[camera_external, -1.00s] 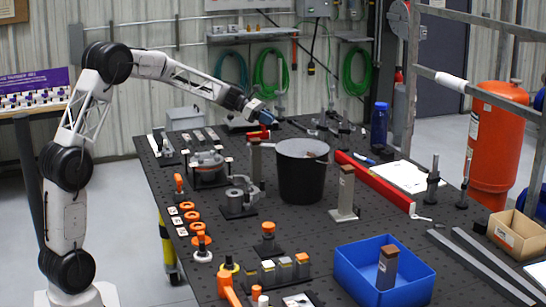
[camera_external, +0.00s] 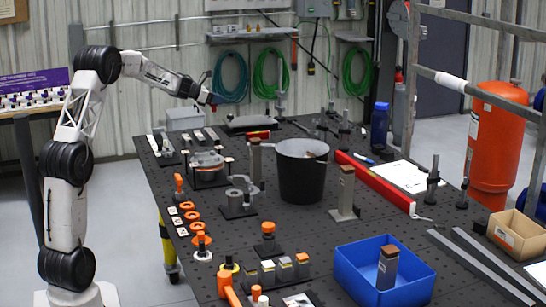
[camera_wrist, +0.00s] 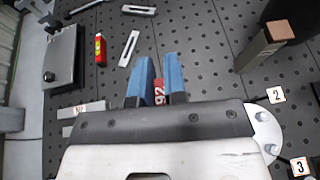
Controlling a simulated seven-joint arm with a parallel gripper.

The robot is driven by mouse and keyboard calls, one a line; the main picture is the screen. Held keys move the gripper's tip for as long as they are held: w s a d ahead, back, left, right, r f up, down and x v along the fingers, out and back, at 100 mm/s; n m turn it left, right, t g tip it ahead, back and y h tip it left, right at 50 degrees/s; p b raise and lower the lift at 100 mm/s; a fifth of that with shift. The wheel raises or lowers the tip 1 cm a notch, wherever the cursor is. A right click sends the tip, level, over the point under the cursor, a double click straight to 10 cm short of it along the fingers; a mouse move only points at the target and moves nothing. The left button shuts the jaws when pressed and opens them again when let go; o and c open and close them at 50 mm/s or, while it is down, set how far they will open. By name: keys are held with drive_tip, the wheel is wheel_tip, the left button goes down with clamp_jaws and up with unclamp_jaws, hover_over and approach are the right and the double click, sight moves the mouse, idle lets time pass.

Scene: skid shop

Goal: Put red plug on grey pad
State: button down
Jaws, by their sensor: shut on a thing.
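My gripper (camera_wrist: 158,75) has blue fingers, shut on the red plug (camera_wrist: 159,92), which carries a white marking. Only a small part of the plug shows between the fingers. In the external view my gripper (camera_external: 213,98) is raised above the far left part of the table, and the plug is too small to make out clearly. A flat grey plate, which seems to be the grey pad (camera_external: 255,123), lies at the table's back edge, to the right of my gripper. It also shows at the left of the wrist view (camera_wrist: 62,62).
A red and yellow item (camera_external: 258,135) lies in front of the plate. Slotted metal bars (camera_external: 196,138) lie to its left. A brown-topped post (camera_external: 255,160) and a black bucket (camera_external: 302,180) stand nearer. A blue bin (camera_external: 420,288) is at the front.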

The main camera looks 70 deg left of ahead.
drive_tip(key=s+a+n+y, duration=0.1)
drive_tip(key=s+a, duration=0.2)
drive_tip(key=a, duration=0.2)
wheel_tip(320, 180, down, 11)
drive_tip(key=shift+d, duration=0.1)
drive_tip(key=shift+f, duration=2.45)
drive_tip(key=shift+f, duration=2.5)
drive_tip(key=shift+f, duration=0.15)
drive_tip(key=c, duration=1.2)
unclamp_jaws()
